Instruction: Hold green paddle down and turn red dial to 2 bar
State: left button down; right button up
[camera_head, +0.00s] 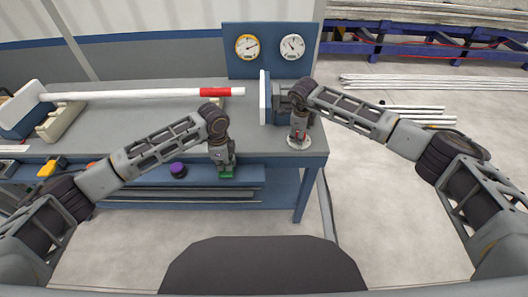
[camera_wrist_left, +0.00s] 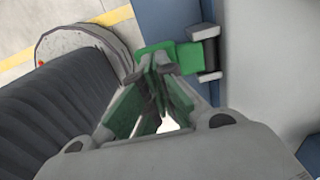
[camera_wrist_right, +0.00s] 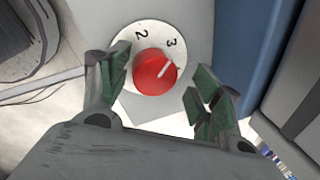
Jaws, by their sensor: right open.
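The green paddle (camera_head: 227,175) is at the front edge of the bench, and it also shows in the left wrist view (camera_wrist_left: 188,56). My left gripper (camera_head: 224,165) is over it with its fingertips (camera_wrist_left: 160,64) together. They appear to touch the paddle. The red dial (camera_wrist_right: 155,72) sits on a white disc marked 2 and 3. Its white pointer line points up and right, near the 3 and slightly beyond it. My right gripper (camera_wrist_right: 158,75) is open, with one finger on each side of the dial. In the head view my right gripper (camera_head: 298,137) hides the dial.
Two round gauges, a yellow-rimmed one (camera_head: 248,47) and a grey-rimmed one (camera_head: 292,47), are on the blue back panel (camera_head: 270,68). A white pipe with a red band (camera_head: 215,92) lies along the bench. A purple knob (camera_head: 178,170) is left of my left gripper.

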jog(key=shift+s+f, duration=0.2)
jog(key=shift+f, duration=0.85)
jog(key=shift+o, duration=0.4)
jog(key=shift+w+d+f, duration=0.1)
jog(key=shift+d+f, duration=0.05)
jog(key=c, duration=0.5)
jog(key=shift+d, duration=0.1)
jog(key=shift+c, duration=1.4)
jog(key=o, duration=0.6)
jog(key=shift+o, duration=0.5)
jog(key=shift+w+f, duration=0.1)
jog(key=shift+w, duration=0.05)
